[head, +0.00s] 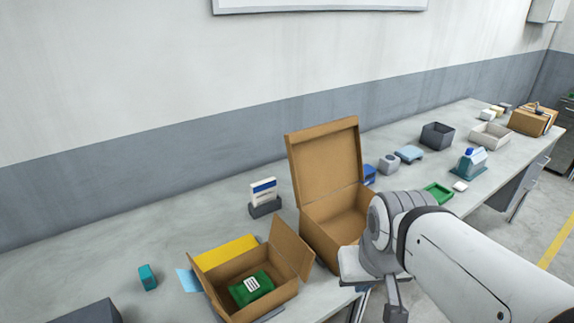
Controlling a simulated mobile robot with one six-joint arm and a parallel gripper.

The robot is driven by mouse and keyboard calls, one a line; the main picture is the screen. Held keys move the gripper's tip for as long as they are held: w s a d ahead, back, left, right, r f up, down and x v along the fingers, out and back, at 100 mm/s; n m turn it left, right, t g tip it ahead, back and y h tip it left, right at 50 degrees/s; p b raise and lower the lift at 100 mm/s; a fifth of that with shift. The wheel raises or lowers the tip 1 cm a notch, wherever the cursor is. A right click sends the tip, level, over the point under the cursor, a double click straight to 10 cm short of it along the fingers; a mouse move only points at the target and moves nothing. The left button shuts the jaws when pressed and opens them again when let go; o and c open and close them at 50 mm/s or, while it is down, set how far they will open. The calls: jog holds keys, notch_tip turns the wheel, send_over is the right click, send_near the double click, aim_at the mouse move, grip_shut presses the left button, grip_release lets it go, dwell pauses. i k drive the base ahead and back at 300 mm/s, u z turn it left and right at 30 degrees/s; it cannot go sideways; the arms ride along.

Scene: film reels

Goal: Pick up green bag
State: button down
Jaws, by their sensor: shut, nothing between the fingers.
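The green bag (263,281) with a white label lies inside a small open cardboard box (222,268) at the front of the bench. The box flaps stand open, and the one on the right leans outward. My gripper (394,302) hangs below my wrist at the lower right, shut and empty. It is to the right of the small box and apart from the bag. My arm hides part of the bench edge.
A tall open cardboard box (323,165) stands just right of the small box. A teal item (147,277) and a white-blue box in a dark holder (264,203) are nearby. Trays and small containers line the bench to the right. The left bench is mostly clear.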

aim_at(253, 287)
jog(key=u, duration=1.45)
jog(key=k, duration=0.8)
jog(key=z, duration=0.4)
jog(key=i, duration=1.05)
jog(key=z, duration=0.05)
